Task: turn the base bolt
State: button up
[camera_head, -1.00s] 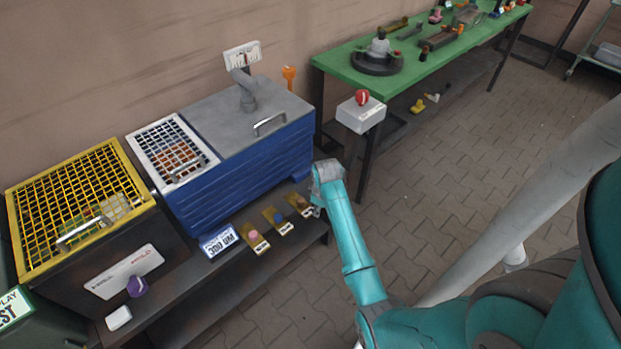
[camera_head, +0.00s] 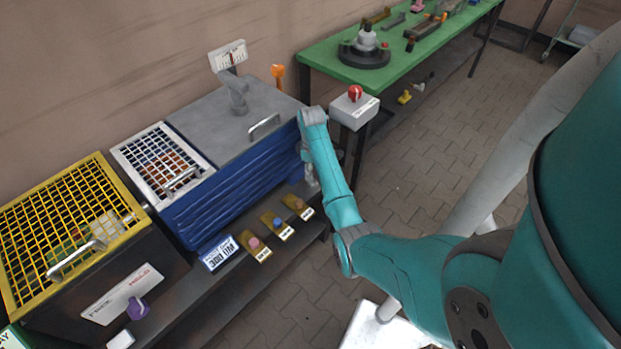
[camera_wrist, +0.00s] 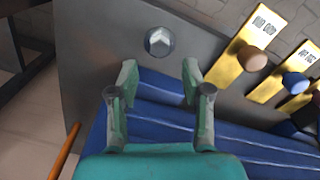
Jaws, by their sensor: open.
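A round grey bolt-like head (camera_wrist: 160,42) with a pale arrow-shaped face shows in the wrist view, set on a dark grey bench surface (camera_wrist: 95,35). I take it to be the base bolt; I cannot make it out in the head view. My gripper (camera_wrist: 159,72) is open and empty, its two fingers apart. In the wrist picture the bolt head lies just beyond the fingertips, about midway between them, and nothing touches it. In the head view my gripper (camera_head: 311,178) points down by the right end of the blue ribbed box (camera_head: 235,195), partly hidden by my arm.
Yellow plates with pink (camera_head: 254,243), blue (camera_head: 277,223) and brown (camera_head: 299,203) knobs line the bench front. A white box with a red button (camera_head: 354,93) stands right of my wrist, near the green table (camera_head: 400,70). A yellow-grid box (camera_head: 60,225) stands left.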

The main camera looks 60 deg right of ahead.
jog(key=shift+f, duration=2.45)
grip_shut()
